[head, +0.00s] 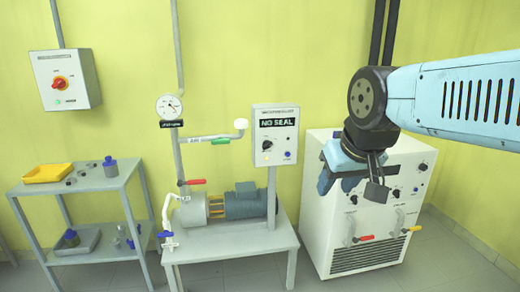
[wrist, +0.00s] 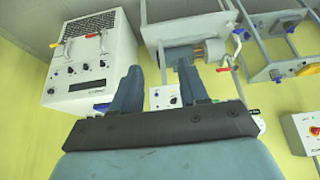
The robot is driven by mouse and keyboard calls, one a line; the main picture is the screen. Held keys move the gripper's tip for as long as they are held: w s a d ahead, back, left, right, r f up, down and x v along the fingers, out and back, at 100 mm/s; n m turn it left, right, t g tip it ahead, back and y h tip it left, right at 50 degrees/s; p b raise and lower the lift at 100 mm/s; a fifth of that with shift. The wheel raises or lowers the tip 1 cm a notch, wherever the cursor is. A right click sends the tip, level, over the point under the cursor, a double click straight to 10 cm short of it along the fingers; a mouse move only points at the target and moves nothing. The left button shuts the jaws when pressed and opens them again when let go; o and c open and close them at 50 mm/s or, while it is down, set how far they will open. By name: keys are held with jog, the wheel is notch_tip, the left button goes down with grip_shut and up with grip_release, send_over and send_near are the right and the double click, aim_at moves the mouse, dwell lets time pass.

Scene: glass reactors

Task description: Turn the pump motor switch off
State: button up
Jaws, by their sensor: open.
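A grey wall box (head: 67,80) hangs at the upper left in the head view. On its front is a red rotary switch (head: 60,83) on a yellow plate, with a small green button or lamp below it. The box label is too small to read, and I cannot tell the switch position. The switch also shows at the right edge of the wrist view (wrist: 315,131). My gripper (head: 350,186) is open and empty, far to the right of the box, in front of the white cabinet. Both fingers show in the wrist view (wrist: 162,78).
A pump with a blue motor (head: 246,202) stands on a grey table, below a "NO SEAL" panel (head: 275,134). A shelf table (head: 82,185) with a yellow tray stands below the wall box. The white cabinet (head: 370,225) with projecting handles stands at the right.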

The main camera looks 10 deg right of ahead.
jog(key=w+a+f+m+t+y, duration=0.1)
jog(key=w+a+f+t, duration=0.15)
jog(key=w, duration=1.05)
jog(key=w+a+f+m+t, duration=0.1)
jog(key=w+a+t, duration=0.2)
jog(key=w, duration=1)
jog(key=w+a+f+m+t+y, duration=0.1)
jog(key=w+a+m+t, duration=0.15)
jog(key=w, duration=1.05)
jog(key=m+t+h, duration=0.5)
jog(key=m+h, duration=0.4)
jog(key=m, duration=0.3)
send_near(267, 148)
jog(key=x, duration=0.9)
jog(key=shift+s, duration=0.1)
jog(key=shift+c, duration=0.2)
